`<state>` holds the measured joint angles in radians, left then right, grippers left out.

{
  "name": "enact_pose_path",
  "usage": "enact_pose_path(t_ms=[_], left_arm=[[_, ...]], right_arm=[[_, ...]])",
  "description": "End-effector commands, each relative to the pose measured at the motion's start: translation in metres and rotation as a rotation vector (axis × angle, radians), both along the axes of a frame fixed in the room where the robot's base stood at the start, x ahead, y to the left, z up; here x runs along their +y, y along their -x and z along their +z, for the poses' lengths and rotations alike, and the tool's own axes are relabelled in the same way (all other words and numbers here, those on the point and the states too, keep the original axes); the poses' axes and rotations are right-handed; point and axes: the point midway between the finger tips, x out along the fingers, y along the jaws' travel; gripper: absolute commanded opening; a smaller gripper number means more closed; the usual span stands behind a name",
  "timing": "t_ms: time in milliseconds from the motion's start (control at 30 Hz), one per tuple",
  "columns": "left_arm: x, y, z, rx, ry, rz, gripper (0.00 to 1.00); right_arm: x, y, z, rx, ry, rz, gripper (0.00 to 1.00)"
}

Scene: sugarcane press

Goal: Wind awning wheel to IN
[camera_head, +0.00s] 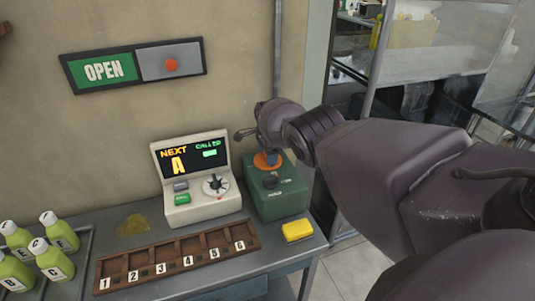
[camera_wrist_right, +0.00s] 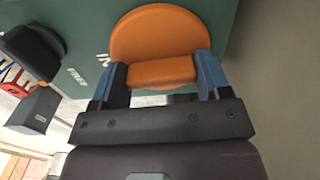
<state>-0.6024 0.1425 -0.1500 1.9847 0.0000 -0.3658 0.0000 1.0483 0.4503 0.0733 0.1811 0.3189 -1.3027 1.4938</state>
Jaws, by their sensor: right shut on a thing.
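The awning wheel appears to be the orange round knob (camera_wrist_right: 155,35) with a raised grip bar, on a dark green box (camera_head: 290,194). In the head view its orange edge (camera_head: 262,161) shows on the box's top, mostly covered by my right gripper (camera_head: 272,157). In the right wrist view the blue fingers of that gripper (camera_wrist_right: 160,72) stand at both ends of the orange bar and are shut on it. White lettering beside the wheel reads "FREE", and a partly hidden word starts with "I". Which way the wheel points I cannot tell. My left gripper is not in view.
A black lever or knob (camera_head: 270,181) sits on the green box's front. A white display console (camera_head: 192,212) stands close to its left. A yellow block (camera_head: 298,231), a numbered wooden tray (camera_head: 177,258) and green bottles (camera_head: 60,231) are on the counter. An OPEN sign (camera_head: 105,70) hangs above.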

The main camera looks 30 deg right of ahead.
Motion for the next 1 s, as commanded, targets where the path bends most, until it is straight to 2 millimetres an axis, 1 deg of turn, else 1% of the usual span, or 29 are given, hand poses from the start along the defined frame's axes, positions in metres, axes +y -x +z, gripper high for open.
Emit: enact_pose_path(t_ms=[233, 667, 700, 767, 800, 833, 867, 1000], left_arm=[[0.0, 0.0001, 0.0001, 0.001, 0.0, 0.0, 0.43], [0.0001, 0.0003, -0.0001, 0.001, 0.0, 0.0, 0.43], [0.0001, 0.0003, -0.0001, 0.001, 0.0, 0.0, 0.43], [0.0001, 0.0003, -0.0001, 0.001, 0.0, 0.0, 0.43], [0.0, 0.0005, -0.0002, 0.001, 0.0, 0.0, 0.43], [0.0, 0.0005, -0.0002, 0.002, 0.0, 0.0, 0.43], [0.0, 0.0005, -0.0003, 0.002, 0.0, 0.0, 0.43], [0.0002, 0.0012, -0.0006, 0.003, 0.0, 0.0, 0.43]], right_arm=[[-0.0017, -0.0007, 0.0019, -0.002, 0.004, -0.058, 0.47], [-0.0019, -0.0008, 0.0021, -0.003, 0.003, -0.068, 0.47], [-0.0019, -0.0008, 0.0021, -0.003, 0.003, -0.068, 0.73], [-0.0017, -0.0007, 0.002, -0.003, 0.003, -0.068, 0.82], [-0.0015, -0.0006, 0.0018, -0.003, 0.003, -0.067, 0.89], [-0.0014, -0.0005, 0.0016, -0.002, 0.001, -0.067, 0.93], [-0.0013, -0.0005, 0.0015, -0.002, 0.001, -0.067, 0.96], [-0.0009, -0.0002, 0.0009, -0.001, 0.001, -0.066, 0.96]])
